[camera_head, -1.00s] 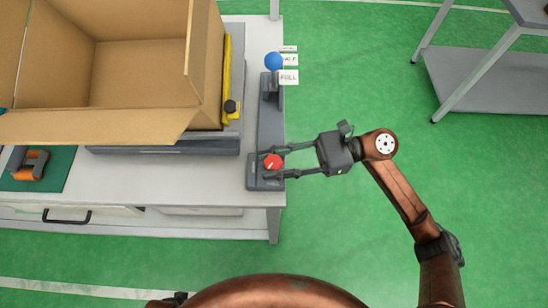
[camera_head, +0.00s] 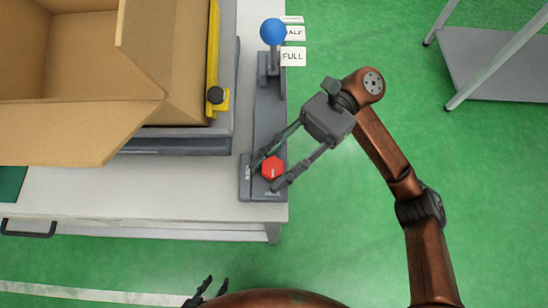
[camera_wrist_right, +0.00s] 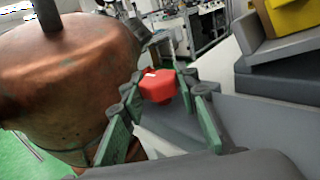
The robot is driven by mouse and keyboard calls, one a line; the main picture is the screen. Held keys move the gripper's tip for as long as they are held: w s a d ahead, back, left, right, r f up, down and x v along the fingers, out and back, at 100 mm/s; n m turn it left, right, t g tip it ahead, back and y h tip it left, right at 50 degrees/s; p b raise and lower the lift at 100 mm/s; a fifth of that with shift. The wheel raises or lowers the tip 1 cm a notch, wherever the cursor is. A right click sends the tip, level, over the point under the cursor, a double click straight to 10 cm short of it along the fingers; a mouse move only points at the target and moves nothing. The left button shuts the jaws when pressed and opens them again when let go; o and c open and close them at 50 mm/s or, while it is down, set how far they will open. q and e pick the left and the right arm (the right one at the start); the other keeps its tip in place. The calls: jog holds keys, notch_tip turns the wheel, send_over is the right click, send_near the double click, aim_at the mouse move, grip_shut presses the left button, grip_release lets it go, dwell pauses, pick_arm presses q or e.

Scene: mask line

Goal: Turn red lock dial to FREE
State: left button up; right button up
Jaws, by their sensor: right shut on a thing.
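The red lock dial (camera_head: 273,168) sits on a grey base plate at the near right corner of the bench. It has a white mark on its top, which points toward the bottom of the head view. My right gripper (camera_head: 271,171) is shut on the dial, with one finger on each side. The right wrist view also shows the dial (camera_wrist_right: 158,86) between the fingertips. Small labels on the base plate are too small to read. My left gripper (camera_head: 200,290) shows only in part at the bottom edge, dark and away from the bench.
A blue-knobbed lever (camera_head: 272,32) stands behind the dial, beside labels including FULL (camera_head: 293,57). An open cardboard box (camera_head: 90,60) and a yellow bar (camera_head: 213,60) lie left. A grey shelf (camera_head: 500,70) stands at the far right. Green floor between is clear.

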pick_arm(q)
jog(key=shift+a+f, duration=0.1)
jog(key=shift+f, duration=0.15)
pick_arm(e)
jog(key=o, duration=1.2)
jog(key=v, duration=1.2)
jog(key=shift+w+a, duration=0.1)
jog(key=shift+w, duration=0.05)
